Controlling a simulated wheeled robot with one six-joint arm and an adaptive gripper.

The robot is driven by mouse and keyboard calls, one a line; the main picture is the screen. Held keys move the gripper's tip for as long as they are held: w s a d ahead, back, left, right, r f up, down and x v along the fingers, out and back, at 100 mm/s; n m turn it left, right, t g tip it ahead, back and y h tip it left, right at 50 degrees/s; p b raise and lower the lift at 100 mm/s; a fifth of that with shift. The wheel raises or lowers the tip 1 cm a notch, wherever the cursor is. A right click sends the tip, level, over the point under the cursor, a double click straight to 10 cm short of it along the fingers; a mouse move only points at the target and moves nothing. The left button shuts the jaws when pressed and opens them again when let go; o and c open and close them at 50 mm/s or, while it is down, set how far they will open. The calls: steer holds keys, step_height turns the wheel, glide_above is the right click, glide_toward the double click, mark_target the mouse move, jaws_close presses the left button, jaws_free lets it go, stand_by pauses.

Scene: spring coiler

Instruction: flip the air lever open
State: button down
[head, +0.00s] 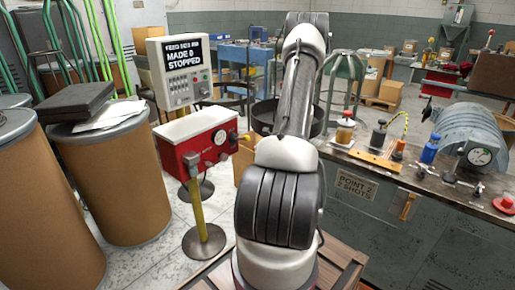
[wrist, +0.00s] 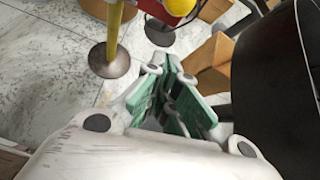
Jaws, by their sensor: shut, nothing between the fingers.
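No part is clearly marked as the air lever, and I cannot tell its position. A red control box (head: 196,140) with gauges and knobs stands left of my arm in the head view. A small valve-like fitting (head: 478,191) lies on the bench at right, below a round gauge (head: 479,156). My gripper (wrist: 172,78) shows in the wrist view with green-padded fingers shut and empty. It is over the floor, close to stand bases, with a yellow rounded part (wrist: 181,6) beyond it at the top edge. In the head view my arm hides the gripper.
A yellow post (head: 197,207) on a round base stands before the red box. A display (head: 182,70) reads STOPPED. Brown drums (head: 122,185) stand at left. The bench (head: 345,158) at right holds bottles and tools. A dark round body (wrist: 272,80) is close at right in the wrist view.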

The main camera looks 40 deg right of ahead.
steer(key=w+r+v, duration=0.1)
steer(key=v, duration=0.7)
stand_by(0.4)
steer(key=s+a+r+n+g+y, duration=0.2)
steer(key=s+a+n, duration=0.3)
steer(key=a+n, duration=0.15)
steer(key=s+a+r+n+g+y, duration=0.1)
steer(key=s+a+n+g+y, duration=0.15)
steer(key=s+a+n, duration=0.35)
steer(key=s+a+r+n+h, duration=0.2)
steer(key=s+a+r+n, duration=0.2)
steer(key=a+r+n, duration=0.6)
steer(key=s+a+r+n+g+h, duration=0.1)
steer(key=s+a+r+n, duration=0.3)
steer(key=a+r+n, duration=0.6)
steer(key=a+r+h, duration=0.1)
steer(key=a+r, duration=0.2)
steer(key=r, duration=0.1)
steer(key=shift+a+r+n, duration=0.2)
steer(key=shift+r+n, duration=0.05)
steer(key=shift+n, duration=0.1)
